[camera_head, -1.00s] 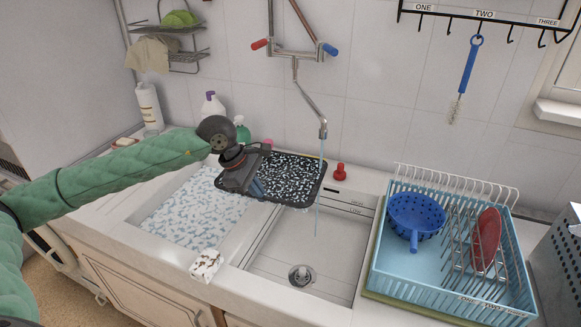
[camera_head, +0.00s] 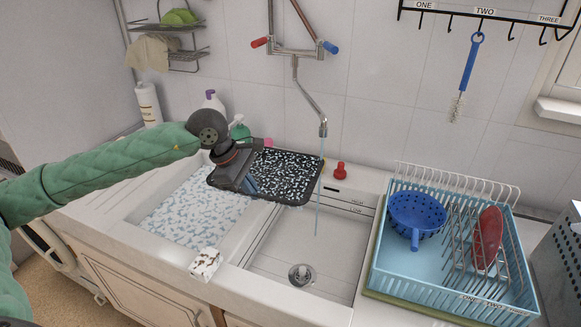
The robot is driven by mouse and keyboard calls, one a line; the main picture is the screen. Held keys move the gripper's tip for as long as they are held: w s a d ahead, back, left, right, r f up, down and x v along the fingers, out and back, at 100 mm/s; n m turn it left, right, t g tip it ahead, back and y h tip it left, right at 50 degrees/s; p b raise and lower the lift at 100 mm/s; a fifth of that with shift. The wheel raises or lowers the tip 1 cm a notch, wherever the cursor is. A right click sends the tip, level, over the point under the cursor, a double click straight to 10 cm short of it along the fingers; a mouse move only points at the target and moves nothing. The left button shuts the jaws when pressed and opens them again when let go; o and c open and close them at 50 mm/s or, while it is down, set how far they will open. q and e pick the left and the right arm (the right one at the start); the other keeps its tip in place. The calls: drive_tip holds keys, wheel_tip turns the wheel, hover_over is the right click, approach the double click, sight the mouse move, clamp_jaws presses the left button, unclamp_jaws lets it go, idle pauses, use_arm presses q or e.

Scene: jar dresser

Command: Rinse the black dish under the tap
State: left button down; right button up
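The black dish (camera_head: 291,170) is a flat rectangular tray with white foam specks on its surface. My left gripper (camera_head: 249,181) is shut on its left side and holds it over the sinks. The tap (camera_head: 323,128) on the back wall is running, with a thin stream of water falling into the right sink basin (camera_head: 277,252). The stream passes at or just beside the dish's right edge; I cannot tell whether it touches. My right gripper is not in view.
The left basin (camera_head: 157,221) is full of foamy water. A speckled sponge (camera_head: 205,263) lies on the front rim. A blue dish rack (camera_head: 390,279) with a blue colander (camera_head: 416,218) and a red dish (camera_head: 488,238) stands right. Bottles (camera_head: 239,130) and a red plug (camera_head: 340,170) stand behind.

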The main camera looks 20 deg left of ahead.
use_arm(q)
drive_tip(key=s+r, duration=0.1)
drive_tip(key=s+a+r+b, duration=0.1)
drive_tip(key=shift+s+r, duration=0.2)
drive_tip(key=shift+s, duration=0.15)
idle(0.7)
